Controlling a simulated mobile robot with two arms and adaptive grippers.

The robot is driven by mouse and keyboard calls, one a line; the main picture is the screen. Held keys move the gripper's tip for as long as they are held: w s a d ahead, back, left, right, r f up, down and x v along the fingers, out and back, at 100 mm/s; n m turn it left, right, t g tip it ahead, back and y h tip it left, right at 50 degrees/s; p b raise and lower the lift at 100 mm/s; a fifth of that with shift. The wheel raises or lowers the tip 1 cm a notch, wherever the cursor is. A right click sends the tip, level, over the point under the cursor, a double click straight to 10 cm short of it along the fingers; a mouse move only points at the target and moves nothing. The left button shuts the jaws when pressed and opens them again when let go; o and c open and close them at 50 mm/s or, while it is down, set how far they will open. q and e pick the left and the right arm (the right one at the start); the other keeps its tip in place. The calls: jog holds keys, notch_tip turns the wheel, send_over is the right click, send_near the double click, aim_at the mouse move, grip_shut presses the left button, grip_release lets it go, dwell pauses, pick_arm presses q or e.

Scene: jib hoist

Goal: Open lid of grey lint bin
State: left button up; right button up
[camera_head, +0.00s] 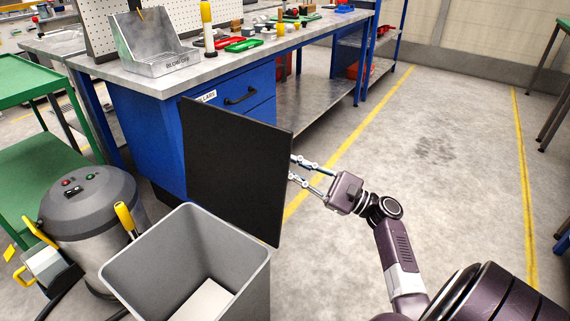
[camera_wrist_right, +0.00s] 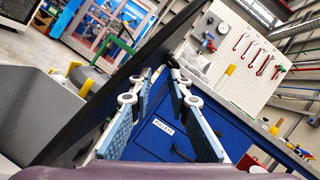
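The grey lint bin (camera_head: 254,288) stands open at the bottom centre of the head view, with a pale sheet or block visible inside. Its black lid (camera_head: 235,165) stands up steeply at the bin's far side. My right gripper (camera_head: 292,168) is to the right of the lid, its fingers spread and their tips at the lid's right edge. In the right wrist view the lid (camera_wrist_right: 95,115) runs diagonally past the left finger, and the gripper (camera_wrist_right: 152,72) shows a gap between its fingers. I cannot tell whether they touch the lid. My left gripper is out of view.
A blue workbench (camera_head: 138,128) with tools stands behind the lid. A grey drum-shaped vacuum (camera_head: 92,205) with yellow parts and a green cart (camera_head: 30,87) stand at the left. The floor (camera_head: 430,150) to the right is clear, with yellow lines.

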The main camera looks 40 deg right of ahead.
pick_arm(q)
jog(key=shift+w+d, duration=0.15)
jog(key=shift+w, duration=0.4)
pick_arm(e)
jog(key=shift+v, duration=0.9)
